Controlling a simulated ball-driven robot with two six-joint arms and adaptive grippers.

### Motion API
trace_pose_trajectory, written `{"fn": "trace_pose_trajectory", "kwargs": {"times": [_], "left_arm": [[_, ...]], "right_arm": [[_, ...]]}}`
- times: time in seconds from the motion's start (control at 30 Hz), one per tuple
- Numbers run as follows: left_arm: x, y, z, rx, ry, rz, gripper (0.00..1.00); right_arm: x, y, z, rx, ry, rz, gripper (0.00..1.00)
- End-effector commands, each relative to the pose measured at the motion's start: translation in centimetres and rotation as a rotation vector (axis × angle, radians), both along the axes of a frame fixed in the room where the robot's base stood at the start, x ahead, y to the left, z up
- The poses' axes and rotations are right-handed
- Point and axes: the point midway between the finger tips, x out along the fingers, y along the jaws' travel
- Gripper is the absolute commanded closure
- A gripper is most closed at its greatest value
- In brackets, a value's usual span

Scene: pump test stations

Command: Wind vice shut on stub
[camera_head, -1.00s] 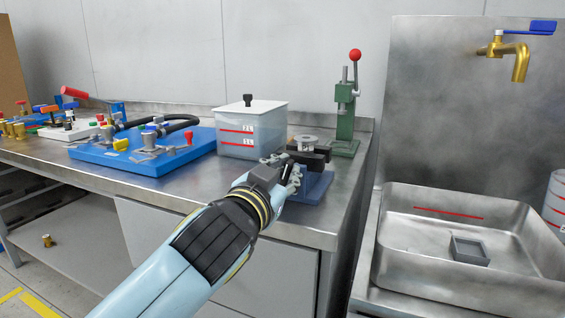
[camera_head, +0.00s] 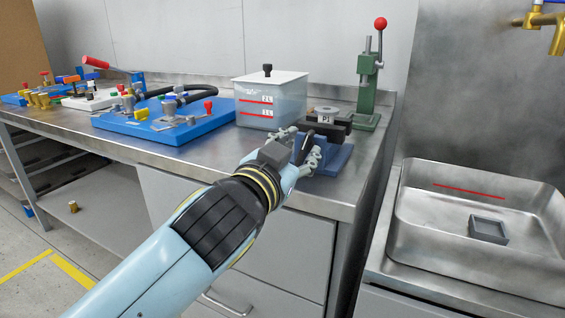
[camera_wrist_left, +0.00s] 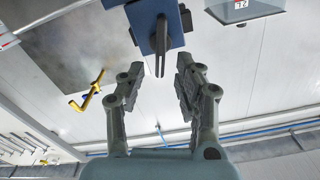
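The vice, with its blue body (camera_head: 332,160) and dark jaws (camera_head: 340,124), stands near the right front corner of the steel bench. The stub, a grey flanged piece marked P1 (camera_head: 325,114), sits upright at the jaws. Whether the jaws touch it cannot be told. My left gripper (camera_head: 306,147) is at the left front side of the vice. In the left wrist view its fingers (camera_wrist_left: 161,72) are spread apart. The vice's dark handle bar (camera_wrist_left: 160,55) points into the gap between them, with clear space on both sides. My right gripper is out of view.
A lidded clear tank (camera_head: 270,104) stands behind the vice and a green lever press (camera_head: 367,95) stands behind it to the right. A blue pump board (camera_head: 165,128) lies left. A steel sink (camera_head: 440,245) with a small grey box (camera_head: 488,230) is at right.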

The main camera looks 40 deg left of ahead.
Motion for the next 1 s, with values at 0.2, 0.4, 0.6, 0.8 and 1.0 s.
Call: {"fn": "trace_pose_trajectory", "kwargs": {"times": [0.2,0.4,0.6,0.8,1.0], "left_arm": [[-5.0,-1.2,-0.2,-0.003,0.003,0.001,0.66],[-7.9,-1.9,-0.1,-0.001,0.002,0.001,0.66],[-8.7,-2.1,0.0,0.001,-0.001,0.000,0.66],[-8.6,-2.1,0.0,0.000,-0.001,-0.001,0.66],[-8.6,-2.1,0.0,0.000,-0.001,-0.001,0.66]], "right_arm": [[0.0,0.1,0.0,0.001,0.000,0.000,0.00],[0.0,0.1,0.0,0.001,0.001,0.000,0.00],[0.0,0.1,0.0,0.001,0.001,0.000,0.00],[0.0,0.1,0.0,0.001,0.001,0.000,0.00],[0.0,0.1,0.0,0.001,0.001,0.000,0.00]]}}
